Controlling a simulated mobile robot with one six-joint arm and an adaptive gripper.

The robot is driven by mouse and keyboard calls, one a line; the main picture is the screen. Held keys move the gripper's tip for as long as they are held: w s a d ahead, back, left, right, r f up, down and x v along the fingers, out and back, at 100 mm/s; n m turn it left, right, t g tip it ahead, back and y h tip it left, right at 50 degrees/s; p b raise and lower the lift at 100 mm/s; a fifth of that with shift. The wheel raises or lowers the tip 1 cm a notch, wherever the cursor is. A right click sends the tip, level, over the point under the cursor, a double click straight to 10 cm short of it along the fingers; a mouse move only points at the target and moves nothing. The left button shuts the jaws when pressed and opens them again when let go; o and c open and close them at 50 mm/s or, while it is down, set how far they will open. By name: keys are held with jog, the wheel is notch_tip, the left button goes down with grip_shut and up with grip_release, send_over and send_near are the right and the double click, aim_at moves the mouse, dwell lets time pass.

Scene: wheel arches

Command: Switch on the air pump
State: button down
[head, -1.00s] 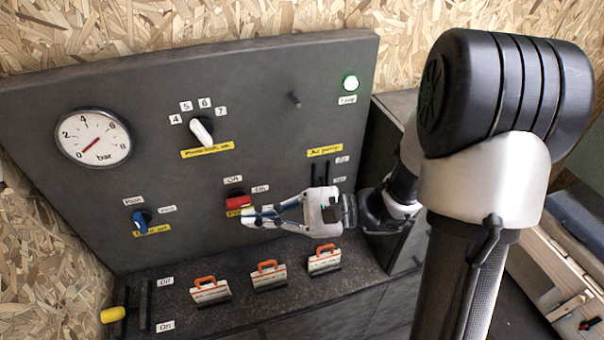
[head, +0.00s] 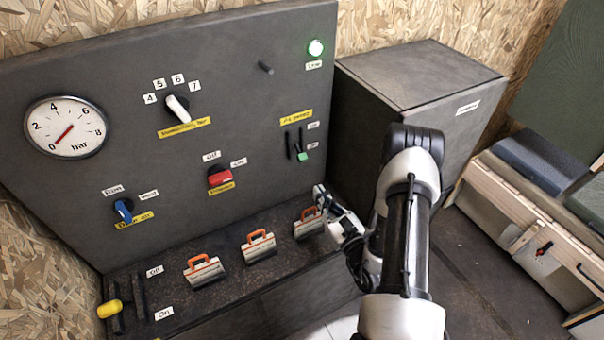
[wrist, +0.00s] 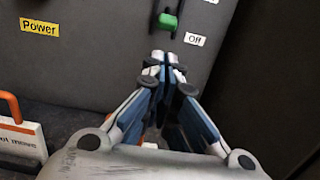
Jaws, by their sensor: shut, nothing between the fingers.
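The air pump switch is a green slider knob (head: 302,156) at the lower end of dark slots on the panel, under a yellow label (head: 296,116). In the wrist view the green knob (wrist: 168,20) is at the top, just above an "Off" label (wrist: 195,39). My gripper (head: 318,190) is below and slightly right of the knob, close to the panel's lower right part. In the wrist view my gripper's fingertips (wrist: 166,62) are together, with nothing between them. They point towards the panel just below the green knob and appear apart from it.
A red knob (head: 220,176) is left of the slider. Orange-handled tags (head: 258,245) stand on the ledge, one right beside my gripper. A grey cabinet (head: 420,85) stands right of the panel. A gauge (head: 66,127), white selector (head: 178,107) and blue knob (head: 124,210) are farther left.

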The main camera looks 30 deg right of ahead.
aim_at(299, 152)
jog(key=w+r+b, duration=0.1)
jog(key=w, duration=0.9)
jog(key=shift+a, duration=0.15)
jog(key=shift+r, duration=0.1)
